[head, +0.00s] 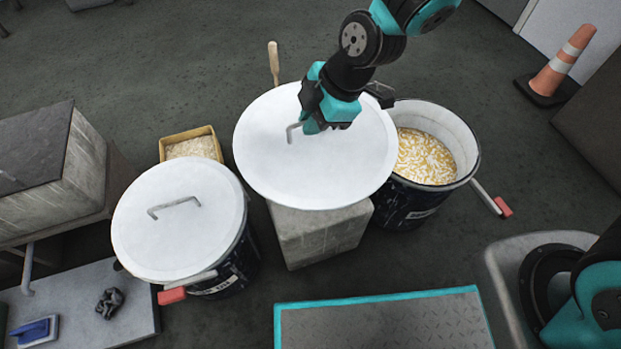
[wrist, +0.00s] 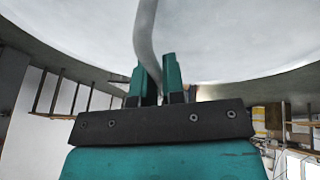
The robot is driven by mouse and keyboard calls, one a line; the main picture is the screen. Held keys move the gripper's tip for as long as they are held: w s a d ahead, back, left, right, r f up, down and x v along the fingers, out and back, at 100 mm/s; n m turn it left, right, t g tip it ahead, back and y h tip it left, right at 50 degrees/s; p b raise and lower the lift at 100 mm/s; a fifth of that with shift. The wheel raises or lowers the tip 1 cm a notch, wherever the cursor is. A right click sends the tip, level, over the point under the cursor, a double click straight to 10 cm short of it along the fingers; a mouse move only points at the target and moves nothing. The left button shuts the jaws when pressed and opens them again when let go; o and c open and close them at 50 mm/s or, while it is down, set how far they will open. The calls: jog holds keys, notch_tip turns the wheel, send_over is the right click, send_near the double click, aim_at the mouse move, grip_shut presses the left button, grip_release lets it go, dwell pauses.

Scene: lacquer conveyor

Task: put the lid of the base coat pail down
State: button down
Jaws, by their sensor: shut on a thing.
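A white round lid (head: 262,165) with a bent bar handle hangs under my gripper (head: 310,124), between two dark pails. The gripper is shut on the lid's handle (wrist: 146,38), which passes between the teal fingers in the wrist view. The lid appears level and covers most of a grey block (head: 315,240); I cannot tell whether they touch. The open pail (head: 405,205) on the right holds pale flakes in a yellowish mass, and the lid's right edge overlaps its left side in the picture. The pail labels are too small to read.
A second pail (head: 235,265) at left wears its own white lid (head: 150,235). A small tray (head: 190,146) and a wooden handle (head: 273,62) show behind. A teal-edged metal plate (head: 385,325) lies in front. A traffic cone (head: 562,65) stands far right.

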aim_at(339, 152)
notch_tip(339, 152, down, 20)
jog(key=b, duration=0.8)
jog(key=shift+r, duration=0.3)
jog(key=c, duration=1.2)
grip_release()
jog(key=p+v, duration=0.5)
jog(key=v, duration=0.7)
jog(key=shift+r+p, duration=0.15)
jog(key=shift+p, duration=0.25)
